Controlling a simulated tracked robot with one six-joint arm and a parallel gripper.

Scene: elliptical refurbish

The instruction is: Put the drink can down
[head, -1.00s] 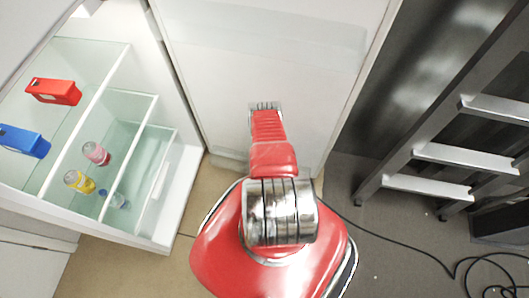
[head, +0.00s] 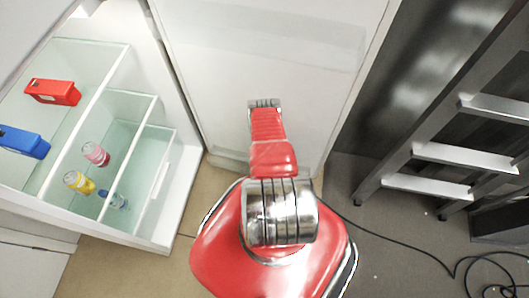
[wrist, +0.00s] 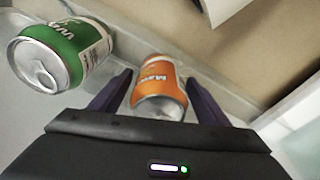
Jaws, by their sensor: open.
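An orange drink can (wrist: 158,88) is between the two fingers of my gripper (wrist: 158,80) in the wrist view. The fingers are open, with a visible gap on both sides of the can. A green drink can (wrist: 62,50) lies tilted in the picture to the left of the left finger, apart from it. Both cans show their lid ends towards the camera. In the head view the cans and my fingertips are hidden behind my arm or out of sight.
An open shelf unit (head: 130,92) at left holds a red carton (head: 52,92), a blue carton (head: 24,141) and small bottles, one yellow (head: 79,182). A white panel (head: 300,75) stands ahead. A ladder (head: 465,158) and a cable (head: 420,249) are at right.

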